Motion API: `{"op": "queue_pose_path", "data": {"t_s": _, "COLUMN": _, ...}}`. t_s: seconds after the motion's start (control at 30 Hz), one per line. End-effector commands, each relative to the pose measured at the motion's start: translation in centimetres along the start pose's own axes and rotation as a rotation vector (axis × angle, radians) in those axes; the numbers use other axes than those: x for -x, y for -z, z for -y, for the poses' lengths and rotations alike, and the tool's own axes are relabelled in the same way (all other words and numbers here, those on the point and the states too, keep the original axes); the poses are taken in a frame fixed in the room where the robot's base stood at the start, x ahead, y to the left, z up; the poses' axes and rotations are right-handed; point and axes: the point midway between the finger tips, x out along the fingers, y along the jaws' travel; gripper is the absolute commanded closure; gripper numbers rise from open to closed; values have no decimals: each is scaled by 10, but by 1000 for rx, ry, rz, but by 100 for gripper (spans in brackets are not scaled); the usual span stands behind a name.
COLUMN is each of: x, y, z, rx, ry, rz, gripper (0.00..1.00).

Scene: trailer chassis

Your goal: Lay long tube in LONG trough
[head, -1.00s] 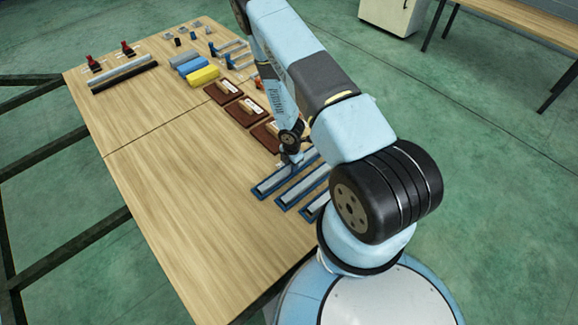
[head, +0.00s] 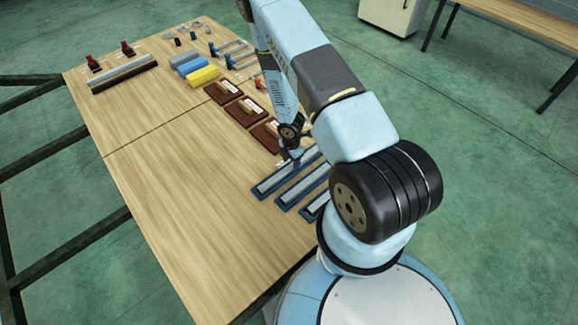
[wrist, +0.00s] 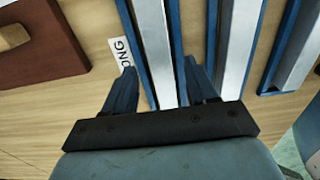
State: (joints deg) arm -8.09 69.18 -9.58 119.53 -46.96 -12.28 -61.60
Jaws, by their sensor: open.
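The LONG trough (head: 262,190), a blue channel, is the leftmost of several parallel troughs at the table's right side. It also shows in the wrist view (wrist: 174,28), beside a white label (wrist: 122,52) partly hidden by a finger. A long pale grey bar, seemingly the long tube (wrist: 152,35), lies lengthwise inside it. It also shows in the head view (head: 275,182). My gripper (wrist: 160,70) is open, its fingertips on either side of this bar and close to the trough; contact cannot be told. In the head view my gripper (head: 291,163) is small and partly hidden.
Two more blue troughs (head: 302,187) with grey bars lie to the right. Yellow (head: 203,76) and blue blocks, a black-and-grey bar, and red-handled pieces (head: 127,47) are at the far end. The table's left front is clear.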

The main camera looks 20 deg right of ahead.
Motion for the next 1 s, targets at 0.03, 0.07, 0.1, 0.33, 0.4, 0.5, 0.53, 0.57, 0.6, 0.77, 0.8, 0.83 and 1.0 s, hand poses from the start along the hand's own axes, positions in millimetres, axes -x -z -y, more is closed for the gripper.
{"op": "queue_pose_path", "data": {"t_s": 0.03, "x": 9, "y": 0, "z": 0, "rx": -2, "ry": -1, "rz": 0, "gripper": 43}}
{"op": "queue_pose_path", "data": {"t_s": 0.07, "x": 14, "y": 0, "z": -1, "rx": -2, "ry": -2, "rz": 0, "gripper": 43}}
{"op": "queue_pose_path", "data": {"t_s": 0.1, "x": 20, "y": -1, "z": -1, "rx": -3, "ry": -3, "rz": 0, "gripper": 43}}
{"op": "queue_pose_path", "data": {"t_s": 0.33, "x": 54, "y": 0, "z": 0, "rx": -3, "ry": -2, "rz": 0, "gripper": 43}}
{"op": "queue_pose_path", "data": {"t_s": 0.4, "x": 63, "y": -1, "z": 0, "rx": -3, "ry": -2, "rz": 1, "gripper": 43}}
{"op": "queue_pose_path", "data": {"t_s": 0.5, "x": 74, "y": -1, "z": 0, "rx": -3, "ry": -2, "rz": 0, "gripper": 43}}
{"op": "queue_pose_path", "data": {"t_s": 0.53, "x": 77, "y": 0, "z": 0, "rx": -2, "ry": -1, "rz": 0, "gripper": 43}}
{"op": "queue_pose_path", "data": {"t_s": 0.57, "x": 79, "y": 0, "z": 0, "rx": -2, "ry": 0, "rz": 0, "gripper": 43}}
{"op": "queue_pose_path", "data": {"t_s": 0.6, "x": 82, "y": 0, "z": 0, "rx": -2, "ry": -1, "rz": 0, "gripper": 43}}
{"op": "queue_pose_path", "data": {"t_s": 0.77, "x": 89, "y": -1, "z": 0, "rx": -3, "ry": 0, "rz": 0, "gripper": 43}}
{"op": "queue_pose_path", "data": {"t_s": 0.8, "x": 89, "y": -1, "z": 0, "rx": -3, "ry": 0, "rz": 0, "gripper": 43}}
{"op": "queue_pose_path", "data": {"t_s": 0.83, "x": 90, "y": -1, "z": 0, "rx": -2, "ry": 0, "rz": 1, "gripper": 43}}
{"op": "queue_pose_path", "data": {"t_s": 1.0, "x": 98, "y": -3, "z": -3, "rx": -17, "ry": -6, "rz": 9, "gripper": 43}}
